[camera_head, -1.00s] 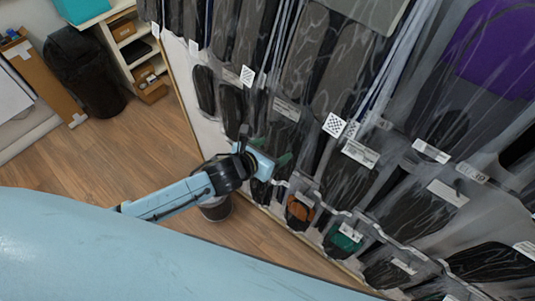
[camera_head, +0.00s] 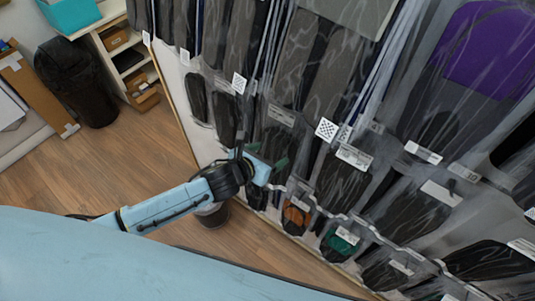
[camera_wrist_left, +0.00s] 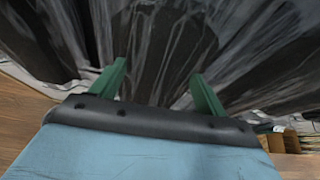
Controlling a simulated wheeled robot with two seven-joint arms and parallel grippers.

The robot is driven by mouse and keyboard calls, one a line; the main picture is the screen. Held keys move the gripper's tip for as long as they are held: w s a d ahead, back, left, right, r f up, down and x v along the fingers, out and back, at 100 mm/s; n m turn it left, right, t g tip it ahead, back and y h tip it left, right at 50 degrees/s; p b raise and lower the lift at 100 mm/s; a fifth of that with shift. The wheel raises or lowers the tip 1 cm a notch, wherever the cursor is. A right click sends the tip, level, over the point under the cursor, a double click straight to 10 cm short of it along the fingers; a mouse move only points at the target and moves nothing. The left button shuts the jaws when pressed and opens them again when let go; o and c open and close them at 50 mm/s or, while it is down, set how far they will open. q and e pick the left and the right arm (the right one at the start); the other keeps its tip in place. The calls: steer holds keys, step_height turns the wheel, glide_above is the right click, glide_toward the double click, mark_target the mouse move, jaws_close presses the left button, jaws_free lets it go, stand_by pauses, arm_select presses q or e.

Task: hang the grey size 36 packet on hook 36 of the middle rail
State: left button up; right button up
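My left gripper (camera_head: 267,156) is in front of the lower left part of a wall of hanging clear packets. In the left wrist view its two green fingers (camera_wrist_left: 158,85) are apart, with dark wrapped packets (camera_wrist_left: 165,40) behind and between them. I see no packet clearly gripped. Dark grey packets (camera_head: 318,60) hang in rows in the head view, several with white labels. I cannot tell which one is the grey size 36 packet, nor read a hook number 36. The middle rail is mostly hidden by packets. My right gripper is not in view.
Packets with an orange insole (camera_head: 296,216) and a green insole (camera_head: 341,241) hang low, right of my left gripper. A dark bin (camera_head: 211,214) stands on the floor below my left arm. A black bin (camera_head: 78,83) and a shelf unit (camera_head: 125,50) stand at the back left. Wooden floor (camera_head: 110,165) lies open between.

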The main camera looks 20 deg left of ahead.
arm_select(q)
steer(key=o, duration=0.4)
steer(key=v, duration=1.3)
steer(key=shift+s+a+r, duration=0.1)
steer(key=shift+s, duration=0.1)
steer(key=s+a+f+n+g+y+b, duration=0.15)
steer(key=a+f+n, duration=0.35)
steer(key=f, duration=0.6)
steer(key=s+a+f+n+g+y+b, duration=0.1)
steer(key=s+a+f+n+b, duration=0.15)
steer(key=f+n, duration=0.7)
steer(key=s+a+f+n+g+y+b, duration=0.1)
steer(key=a+f+n+g+y+b, duration=0.3)
steer(key=f, duration=0.8)
steer(key=s+d+f+n+g+b, duration=0.1)
steer(key=s+f+n, duration=0.5)
steer(key=s, duration=0.3)
steer(key=s+d+f+n+g+h+b, duration=0.1)
steer(key=s+f+n, duration=0.5)
steer(key=s+f, duration=0.2)
steer(key=s+d+f+n+g+h+b, duration=0.1)
steer(key=s+d+f+n+g+b, duration=0.1)
steer(key=s+f+n, duration=0.4)
steer(key=shift+s+f+n, duration=0.2)
steer(key=shift+s+f, duration=0.05)
steer(key=shift+s, duration=0.85)
steer(key=shift+s+f+n, duration=0.15)
steer(key=shift+s+f, duration=0.1)
steer(key=shift+s, duration=0.9)
